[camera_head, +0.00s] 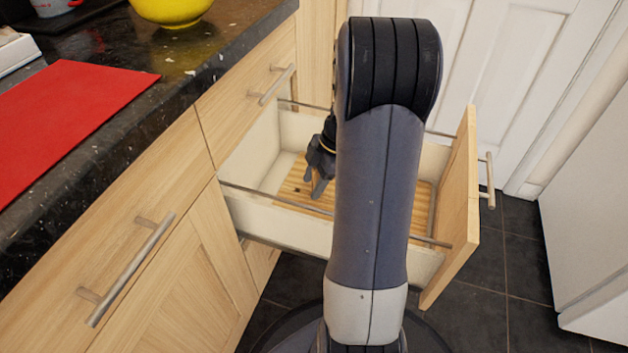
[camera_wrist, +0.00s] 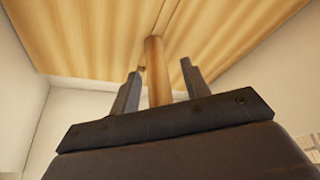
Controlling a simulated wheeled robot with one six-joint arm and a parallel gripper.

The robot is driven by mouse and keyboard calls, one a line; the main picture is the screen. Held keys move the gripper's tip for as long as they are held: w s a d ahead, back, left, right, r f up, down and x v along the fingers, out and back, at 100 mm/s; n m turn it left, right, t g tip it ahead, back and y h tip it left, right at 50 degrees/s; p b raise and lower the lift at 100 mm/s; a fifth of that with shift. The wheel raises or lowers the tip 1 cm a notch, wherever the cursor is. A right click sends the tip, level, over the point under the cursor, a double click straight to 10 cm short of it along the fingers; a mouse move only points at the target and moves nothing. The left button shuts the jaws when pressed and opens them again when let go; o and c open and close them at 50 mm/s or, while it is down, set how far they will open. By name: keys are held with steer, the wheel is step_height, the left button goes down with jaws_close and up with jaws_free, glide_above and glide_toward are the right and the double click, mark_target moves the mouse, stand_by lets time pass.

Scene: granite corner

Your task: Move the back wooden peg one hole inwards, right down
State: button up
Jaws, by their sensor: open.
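A round wooden peg (camera_wrist: 154,68) stands against the slatted wooden board (camera_wrist: 85,45) in the wrist view. The board also shows as the drawer's floor (camera_head: 425,203) in the head view. My gripper (camera_wrist: 160,68) is open, with one finger on either side of the peg in the wrist view. Whether either finger touches the peg I cannot tell. In the head view my gripper (camera_head: 318,190) is inside the drawer, low over the board; my arm hides much of the board and any other pegs.
The open drawer (camera_head: 290,227) has pale walls, metal side rails and a wooden front (camera_head: 455,215) on the right. A dark counter (camera_head: 120,130) with a red mat (camera_head: 65,120) and yellow bowl (camera_head: 172,10) lies left. A white door (camera_head: 510,80) stands behind.

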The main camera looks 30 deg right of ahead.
steer(key=p+v, duration=0.4)
steer(key=v, duration=0.7)
steer(key=shift+f, duration=0.15)
steer(key=b+x, duration=0.4)
steer(key=x, duration=0.6)
steer(key=shift+a+f, duration=0.15)
steer(key=shift+f, duration=0.15)
steer(key=shift+r+p, duration=0.5)
steer(key=shift+r, duration=0.1)
steer(key=shift+f, duration=0.1)
